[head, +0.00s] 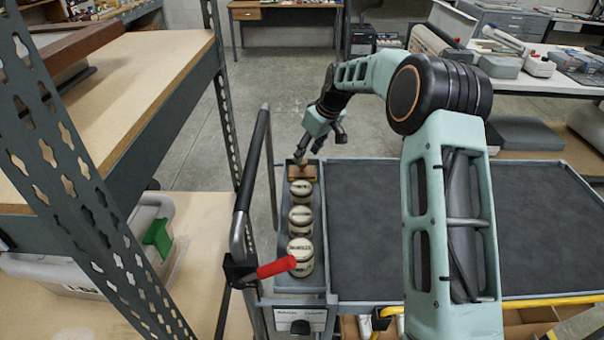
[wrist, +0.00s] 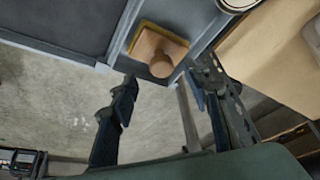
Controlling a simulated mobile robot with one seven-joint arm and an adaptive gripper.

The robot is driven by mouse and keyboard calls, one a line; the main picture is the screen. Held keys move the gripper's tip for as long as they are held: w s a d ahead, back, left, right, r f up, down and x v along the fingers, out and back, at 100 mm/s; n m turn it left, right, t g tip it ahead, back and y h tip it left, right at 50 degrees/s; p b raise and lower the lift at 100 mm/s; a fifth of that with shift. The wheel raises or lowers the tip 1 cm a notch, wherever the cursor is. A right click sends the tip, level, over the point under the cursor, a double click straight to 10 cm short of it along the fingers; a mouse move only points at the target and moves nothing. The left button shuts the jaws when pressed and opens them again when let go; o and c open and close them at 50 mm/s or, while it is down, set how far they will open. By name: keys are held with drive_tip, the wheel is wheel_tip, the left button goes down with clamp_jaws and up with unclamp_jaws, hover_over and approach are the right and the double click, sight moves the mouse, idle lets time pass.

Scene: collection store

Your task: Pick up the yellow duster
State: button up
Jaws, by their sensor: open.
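The yellow duster (head: 304,173) is a small wooden block with a round knob and a yellow pad edge. It lies at the far end of the cart's narrow left compartment. In the wrist view the duster (wrist: 148,46) is at the top centre, its knob pointing toward the camera. My gripper (head: 308,152) is above the duster in the head view, apart from it as far as I can see. In the wrist view my gripper (wrist: 159,74) is open and empty, its fingertips on either side of the knob in the picture.
Several round labelled tins (head: 300,217) stand in the same compartment, nearer the front. A dark mat (head: 365,230) covers the clear cart top to the right. A metal shelf rack (head: 110,95) and a red-gripped lever (head: 276,267) are on the left.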

sight(303, 161)
drive_tip(key=x, duration=0.5)
drive_tip(key=shift+a+f, duration=0.15)
clamp_jaws()
